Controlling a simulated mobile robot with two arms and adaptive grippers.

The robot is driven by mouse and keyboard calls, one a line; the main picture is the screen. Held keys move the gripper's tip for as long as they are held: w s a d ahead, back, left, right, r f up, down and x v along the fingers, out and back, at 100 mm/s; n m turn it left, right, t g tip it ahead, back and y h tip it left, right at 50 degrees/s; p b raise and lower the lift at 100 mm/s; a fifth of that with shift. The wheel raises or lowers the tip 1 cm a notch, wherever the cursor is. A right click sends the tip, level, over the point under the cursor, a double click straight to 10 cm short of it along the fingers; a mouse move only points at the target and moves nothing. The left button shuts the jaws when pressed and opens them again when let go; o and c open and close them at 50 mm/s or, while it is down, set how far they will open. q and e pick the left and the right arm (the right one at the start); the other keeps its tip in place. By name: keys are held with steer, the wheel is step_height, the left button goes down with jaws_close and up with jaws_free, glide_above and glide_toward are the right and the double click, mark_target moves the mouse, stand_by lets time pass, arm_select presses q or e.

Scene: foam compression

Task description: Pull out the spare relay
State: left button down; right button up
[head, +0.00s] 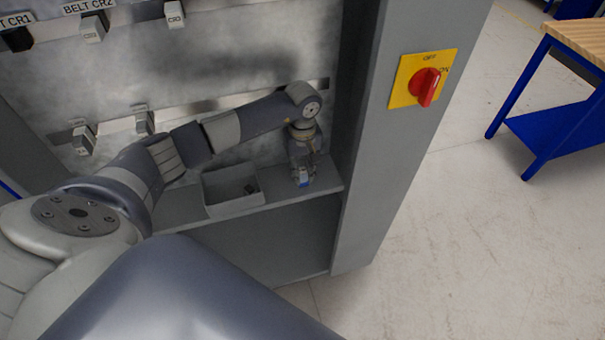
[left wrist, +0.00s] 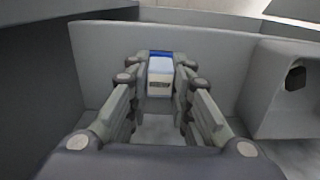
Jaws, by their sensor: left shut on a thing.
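A small relay with a white body and a blue part (left wrist: 160,76) is between the fingers of my left gripper (left wrist: 158,82) in the left wrist view. The gripper is shut on this relay. Whether the relay touches the shelf I cannot tell. My right gripper is not in view.
The grey open bin (head: 238,211) holds a dark piece (head: 250,188). White relays (head: 92,28) and a black one (head: 17,39) sit on rails above. The cabinet's right side wall (head: 390,150) carries a red switch (head: 427,87). A shelf lip stands close ahead in the wrist view.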

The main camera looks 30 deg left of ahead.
mark_target(302, 171)
arm_select(q)
steer(key=shift+r, duration=0.25)
steer(key=shift+r, duration=0.4)
steer(key=shift+r, duration=0.15)
steer(key=shift+r+p, duration=0.15)
steer(key=shift+p, duration=0.15)
steer(key=shift+r+p, duration=1.2)
steer(key=shift+r, duration=1.15)
